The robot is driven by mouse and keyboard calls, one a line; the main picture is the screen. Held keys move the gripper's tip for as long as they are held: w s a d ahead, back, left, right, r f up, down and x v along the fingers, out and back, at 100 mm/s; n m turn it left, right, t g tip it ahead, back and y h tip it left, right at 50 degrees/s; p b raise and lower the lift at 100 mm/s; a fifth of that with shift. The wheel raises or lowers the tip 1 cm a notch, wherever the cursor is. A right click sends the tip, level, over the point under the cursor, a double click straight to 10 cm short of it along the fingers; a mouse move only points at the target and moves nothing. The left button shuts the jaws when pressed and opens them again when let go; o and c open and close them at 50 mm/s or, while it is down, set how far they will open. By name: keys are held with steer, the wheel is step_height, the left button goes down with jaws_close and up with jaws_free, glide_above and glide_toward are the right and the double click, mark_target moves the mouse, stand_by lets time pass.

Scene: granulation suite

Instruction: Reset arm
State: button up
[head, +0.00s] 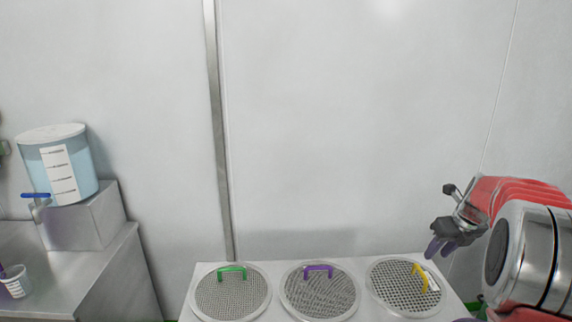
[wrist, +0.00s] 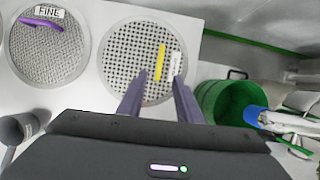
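My gripper (head: 438,249) is at the right of the head view, above and beyond the right end of the white table. In the wrist view my gripper (wrist: 158,84) has its two purple-grey fingers apart. Nothing is held between them. Past the fingertips, below the gripper, lies the round mesh sieve with a yellow handle (wrist: 141,38), which also shows in the head view (head: 388,282). The fingers look apart from it.
Beside it lie a purple-handled sieve (head: 300,297), labelled FINE in the wrist view, and a green-handled sieve (head: 215,300). A green bin (wrist: 232,97) stands right of the table. A tank of bluish liquid (head: 85,170) and a small cup (head: 18,287) are far left.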

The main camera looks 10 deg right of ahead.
steer(key=s+a+f+n+g, duration=0.1)
steer(key=s+a+f+n, duration=0.2)
steer(key=n, duration=0.6)
steer(key=s+a+r+n, duration=0.3)
steer(key=s+a+n, duration=0.5)
steer(key=a+n, duration=0.1)
steer(key=s+a+r+n+t, duration=0.1)
steer(key=s+a+r+n, duration=0.2)
steer(key=s+a+n, duration=0.6)
steer(key=s+a+r+n+t, duration=0.1)
steer(key=s+a+r+n, duration=0.2)
steer(key=s+a+n, duration=0.5)
steer(key=a+n, duration=0.1)
steer(key=a, duration=0.4)
steer(key=shift+s+a, duration=0.35)
steer(key=shift+a, duration=0.05)
